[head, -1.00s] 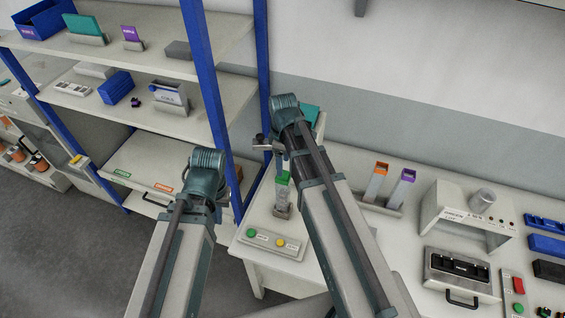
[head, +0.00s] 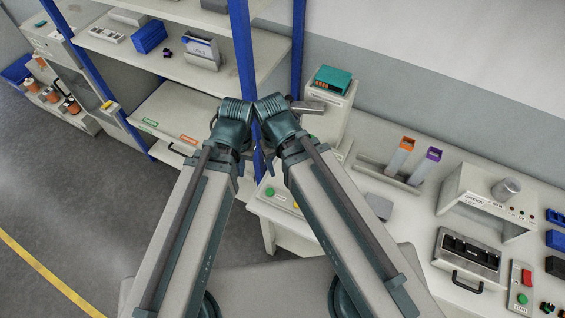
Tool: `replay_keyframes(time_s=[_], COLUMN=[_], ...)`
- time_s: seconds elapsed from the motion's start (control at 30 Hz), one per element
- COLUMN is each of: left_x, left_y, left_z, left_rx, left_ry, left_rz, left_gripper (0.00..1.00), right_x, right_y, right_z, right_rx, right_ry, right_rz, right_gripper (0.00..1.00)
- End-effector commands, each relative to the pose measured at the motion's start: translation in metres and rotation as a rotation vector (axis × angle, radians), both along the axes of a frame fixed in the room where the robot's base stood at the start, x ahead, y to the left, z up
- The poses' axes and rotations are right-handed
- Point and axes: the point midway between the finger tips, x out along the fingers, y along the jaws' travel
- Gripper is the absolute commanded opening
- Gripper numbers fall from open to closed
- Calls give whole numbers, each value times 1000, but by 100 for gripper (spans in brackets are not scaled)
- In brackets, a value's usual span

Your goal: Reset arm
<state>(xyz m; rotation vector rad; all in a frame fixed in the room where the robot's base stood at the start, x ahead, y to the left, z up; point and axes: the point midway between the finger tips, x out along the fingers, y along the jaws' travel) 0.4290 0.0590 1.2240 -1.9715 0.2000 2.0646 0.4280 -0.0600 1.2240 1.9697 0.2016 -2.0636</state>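My two arms come up from the bottom and their wrists nearly meet in the middle of the head view. Below the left wrist, a small dark part of my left gripper (head: 262,163) shows in front of the blue shelf post and the table edge. Its fingers are too small and covered to tell open from shut. I see no object held in either gripper.
A shelf unit (head: 180,72) with a blue post stands left and behind the wrists. The workbench (head: 345,205) on the right holds a rack (head: 390,176) with orange- and purple-topped pieces, a grey machine (head: 488,200), and a teal-topped box (head: 330,92). Open floor lies left.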

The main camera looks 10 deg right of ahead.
Motion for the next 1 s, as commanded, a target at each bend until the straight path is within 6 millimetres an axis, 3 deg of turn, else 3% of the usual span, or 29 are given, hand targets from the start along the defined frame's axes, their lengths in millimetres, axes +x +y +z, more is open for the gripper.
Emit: replay_keyframes(time_s=[0.3,0.47,0.67,1.0], left_x=[0,0,0,1], left_y=[0,0,0,0], left_z=[-2,-19,-67,-180], left_rx=[0,0,0,2], left_ry=[0,0,0,-1], left_rz=[0,-2,-8,-25], left_gripper=[0,0,0,0], right_x=[0,1,1,1], right_y=[0,0,0,0], right_z=[-2,-19,-67,-180], right_rx=[0,0,0,-2], right_ry=[0,0,-1,-3], right_rz=[-3,-1,6,22], right_gripper=[67,67,67,67])
